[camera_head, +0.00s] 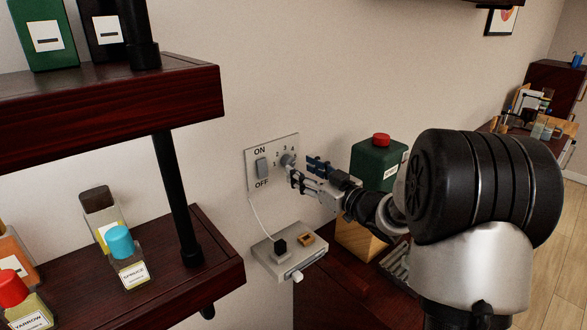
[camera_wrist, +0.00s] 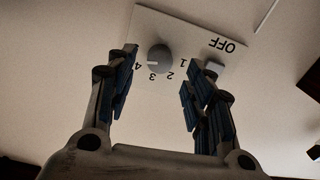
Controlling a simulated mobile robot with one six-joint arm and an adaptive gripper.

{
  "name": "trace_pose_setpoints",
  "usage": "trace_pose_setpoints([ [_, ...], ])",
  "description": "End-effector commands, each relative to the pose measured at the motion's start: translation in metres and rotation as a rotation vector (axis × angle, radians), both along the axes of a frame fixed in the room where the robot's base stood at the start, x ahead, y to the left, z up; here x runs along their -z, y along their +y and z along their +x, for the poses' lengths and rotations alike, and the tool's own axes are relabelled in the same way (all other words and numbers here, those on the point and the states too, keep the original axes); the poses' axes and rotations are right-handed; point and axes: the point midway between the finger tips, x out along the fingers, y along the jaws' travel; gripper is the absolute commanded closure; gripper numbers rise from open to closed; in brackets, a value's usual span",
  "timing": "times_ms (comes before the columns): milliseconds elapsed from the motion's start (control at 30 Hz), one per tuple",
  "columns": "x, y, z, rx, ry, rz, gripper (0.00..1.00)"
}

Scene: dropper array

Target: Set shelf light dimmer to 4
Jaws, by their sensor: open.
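The dimmer is a round grey knob (camera_head: 287,160) on a pale wall plate (camera_head: 251,191), beside numbers 1 to 4. In the wrist view the knob (camera_wrist: 160,55) appears with the plate upside down, and its white mark points towards the 4. My gripper (camera_head: 303,170) is open in front of the plate. In the wrist view its blue-padded fingers (camera_wrist: 168,62) stand on either side of the knob, with a gap visible on both sides. I cannot tell how far the fingertips are from the plate.
A rocker switch (camera_head: 262,168) marked ON and OFF is left of the knob. A small box (camera_head: 271,266) with a cable sits below. A green bottle (camera_head: 376,164) with a red cap stands behind my gripper. Dark shelves (camera_head: 190,95) with bottles are at left.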

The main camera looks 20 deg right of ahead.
Motion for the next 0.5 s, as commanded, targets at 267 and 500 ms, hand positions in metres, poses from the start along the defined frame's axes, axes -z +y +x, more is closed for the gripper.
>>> trace_pose_setpoints([
  [267,0.001,0.016,0.036,-0.001,0.001,0.0,0.52],
  [500,0.0,0.018,0.042,0.0,0.001,0.001,0.52],
])
